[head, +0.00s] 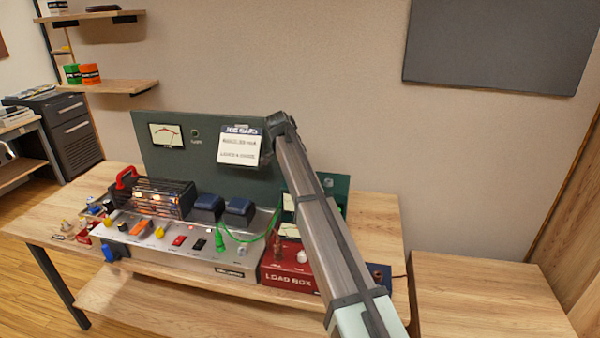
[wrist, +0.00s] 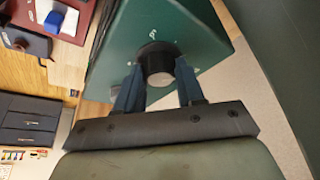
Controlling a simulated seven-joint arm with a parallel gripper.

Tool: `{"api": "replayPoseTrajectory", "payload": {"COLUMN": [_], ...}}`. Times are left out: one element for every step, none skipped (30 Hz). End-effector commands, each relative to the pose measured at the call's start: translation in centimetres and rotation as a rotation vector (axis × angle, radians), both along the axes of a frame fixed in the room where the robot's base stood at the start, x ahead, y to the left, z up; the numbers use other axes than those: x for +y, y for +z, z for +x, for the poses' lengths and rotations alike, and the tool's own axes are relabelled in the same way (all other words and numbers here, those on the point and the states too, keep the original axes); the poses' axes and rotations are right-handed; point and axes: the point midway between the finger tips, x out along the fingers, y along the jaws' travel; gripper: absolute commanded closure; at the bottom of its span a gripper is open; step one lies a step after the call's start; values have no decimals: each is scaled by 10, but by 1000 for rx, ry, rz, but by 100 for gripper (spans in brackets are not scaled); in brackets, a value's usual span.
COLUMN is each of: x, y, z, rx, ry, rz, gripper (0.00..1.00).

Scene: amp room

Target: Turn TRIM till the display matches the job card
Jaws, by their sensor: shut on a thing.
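In the wrist view, the two blue fingers of my gripper (wrist: 158,72) are shut on a round dark knob (wrist: 159,52) with a grey face. The knob sits on a dark green panel (wrist: 115,55); a small pale mark beside it is too small to read, so I cannot confirm it says TRIM. In the head view, the white job card (head: 240,147) is fixed to the green back panel; its lines are too blurred to read. A green-fronted unit (head: 335,184) stands partly behind my arm, which hides my gripper and most of the unit; no display reading shows.
The red load box (head: 290,279) stands beside my arm, and a green cable (head: 243,240) runs nearby. An analog meter (head: 167,136) is on the back panel. The right-hand table (head: 490,300) is clear.

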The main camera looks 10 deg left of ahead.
Motion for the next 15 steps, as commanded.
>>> {"api": "replayPoseTrajectory", "payload": {"x": [1, 1, 0, 0, 1, 1, 1, 1, 1, 1, 1, 1, 0, 0, 0], "y": [0, 0, 0, 0, 0, 0, 0, 0, 0, 0, 0, 0, 0, 0, 0], "z": [1, 1, 1, 1, 1, 1, 1, 1, 1, 1, 1, 1, 1, 1, 1], "rx": [-1, -1, 0, 1, 0, 0, 0, 0, 0, 0, 0, 0, -1, 0, 0], "ry": [-22, -34, -48, -58, -66, -75, -81, -87, -93, -96, -100, -102, -104, -104, -105], "rz": [0, -1, 0, -1, 0, 0, 0, 0, 0, 0, 0, 0, 1, 0, 0], "gripper": [93, 93, 93, 93, 93, 93, 93, 93, 93, 93, 93, 93, 93, 93, 93]}}
